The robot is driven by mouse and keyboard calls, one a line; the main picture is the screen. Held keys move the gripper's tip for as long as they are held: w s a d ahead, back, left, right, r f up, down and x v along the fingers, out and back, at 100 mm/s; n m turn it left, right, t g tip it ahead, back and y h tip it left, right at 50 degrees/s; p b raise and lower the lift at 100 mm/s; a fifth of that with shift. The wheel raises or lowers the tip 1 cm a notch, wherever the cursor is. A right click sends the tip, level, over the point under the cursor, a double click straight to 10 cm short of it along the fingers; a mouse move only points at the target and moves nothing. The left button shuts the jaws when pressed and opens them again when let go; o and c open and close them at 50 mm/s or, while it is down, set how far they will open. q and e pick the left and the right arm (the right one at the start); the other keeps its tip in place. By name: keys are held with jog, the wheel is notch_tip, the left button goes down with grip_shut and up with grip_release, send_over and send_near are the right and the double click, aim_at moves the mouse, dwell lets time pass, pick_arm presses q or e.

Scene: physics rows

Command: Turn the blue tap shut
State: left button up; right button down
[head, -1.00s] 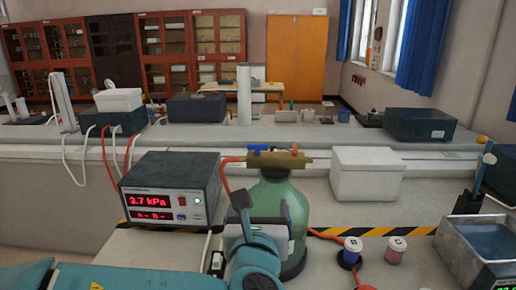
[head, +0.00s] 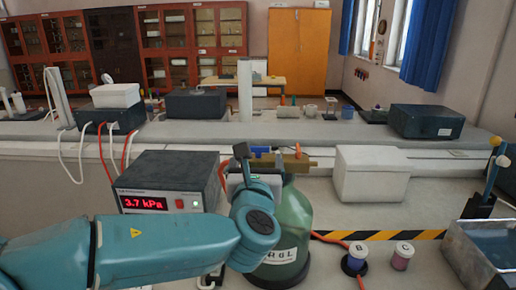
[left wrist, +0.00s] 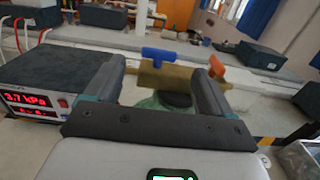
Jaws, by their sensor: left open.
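The blue tap (head: 260,150) sits on the left part of a brass fitting (head: 299,163) on top of a green glass bottle (head: 292,222). In the left wrist view the tap's blue T-shaped handle (left wrist: 160,53) lies roughly along the brass body. My left gripper (head: 243,154) is raised at the left of the bottle top, partly hiding the fitting. In the left wrist view my open left gripper (left wrist: 158,76) has its fingers on either side of the fitting's picture, with nothing held. Contact cannot be told. My right gripper is not in view.
An orange tap (left wrist: 217,66) is at the fitting's right. A pressure meter (head: 160,180) reading 3.7 kPa stands left of the bottle. A white box (head: 370,174) stands right. Jars B (head: 356,258) and C (head: 402,256) and a water bath (head: 490,245) are in front right.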

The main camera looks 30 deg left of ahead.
aim_at(258, 149)
pick_arm(q)
jog(key=x, duration=0.6)
jog(key=shift+a+p, duration=0.15)
jog(key=shift+p, duration=0.2)
jog(key=shift+w+f, duration=0.1)
jog(key=shift+w, duration=0.1)
jog(key=shift+s, duration=0.1)
jog(key=c, duration=1.1)
